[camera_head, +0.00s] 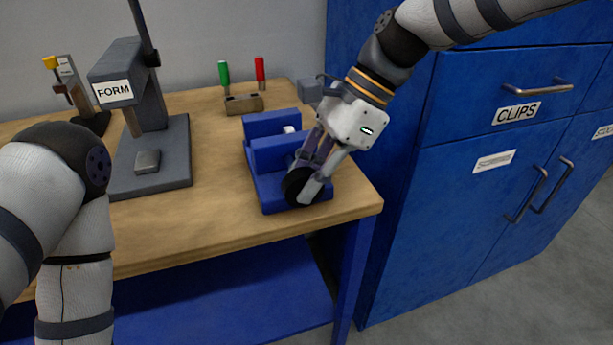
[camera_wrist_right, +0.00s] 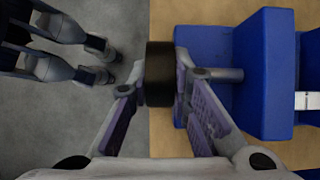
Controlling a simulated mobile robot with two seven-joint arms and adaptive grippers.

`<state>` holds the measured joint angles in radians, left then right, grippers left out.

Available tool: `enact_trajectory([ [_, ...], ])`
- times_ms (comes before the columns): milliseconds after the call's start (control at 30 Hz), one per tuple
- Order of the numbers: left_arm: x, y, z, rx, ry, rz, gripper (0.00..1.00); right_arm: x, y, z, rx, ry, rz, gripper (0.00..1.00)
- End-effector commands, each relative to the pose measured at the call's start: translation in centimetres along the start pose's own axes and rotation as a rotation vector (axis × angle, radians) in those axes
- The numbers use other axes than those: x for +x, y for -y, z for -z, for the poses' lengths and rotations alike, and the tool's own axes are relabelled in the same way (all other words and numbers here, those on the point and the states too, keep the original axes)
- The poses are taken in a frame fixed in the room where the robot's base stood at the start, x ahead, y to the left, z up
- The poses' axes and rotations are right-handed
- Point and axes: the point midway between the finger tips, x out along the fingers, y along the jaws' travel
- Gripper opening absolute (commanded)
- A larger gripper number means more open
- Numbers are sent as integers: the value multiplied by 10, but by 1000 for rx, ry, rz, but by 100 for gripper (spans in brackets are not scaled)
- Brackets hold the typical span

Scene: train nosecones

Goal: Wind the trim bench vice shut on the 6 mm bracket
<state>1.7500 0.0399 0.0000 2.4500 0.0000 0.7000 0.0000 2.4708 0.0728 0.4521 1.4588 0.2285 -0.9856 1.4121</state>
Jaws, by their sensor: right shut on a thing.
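The blue bench vice (camera_head: 283,152) stands near the right front corner of the wooden bench. A small pale piece (camera_head: 289,129), likely the bracket, shows between its two jaws; it also shows at the right edge of the wrist view (camera_wrist_right: 308,101). I cannot tell whether the jaws touch it. The vice's round black handle (camera_head: 296,186) is at its front, on a grey screw (camera_wrist_right: 228,77). My right gripper (camera_head: 306,184) is shut on this handle, with one finger on either side in the wrist view (camera_wrist_right: 159,78). My left gripper is out of view.
A grey press labelled FORM (camera_head: 150,125) stands left of the vice. A holder (camera_head: 244,103) with green and red handles and a grey block (camera_head: 309,90) are behind the vice. Blue cabinets (camera_head: 480,150) stand close on the right. Bare bench lies between press and vice.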

Motion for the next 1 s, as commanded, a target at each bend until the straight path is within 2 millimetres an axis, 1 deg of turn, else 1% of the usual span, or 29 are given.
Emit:
enact_trajectory([
  [200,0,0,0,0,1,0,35,0,0,1,0,53,-1,0],
  [667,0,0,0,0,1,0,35,1,0,1,0,65,-2,0],
  [700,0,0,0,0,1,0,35,1,0,1,0,65,-2,25],
  [767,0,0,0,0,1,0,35,1,0,1,0,64,-2,38],
  [1000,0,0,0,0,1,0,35,0,0,1,0,64,-1,38],
])
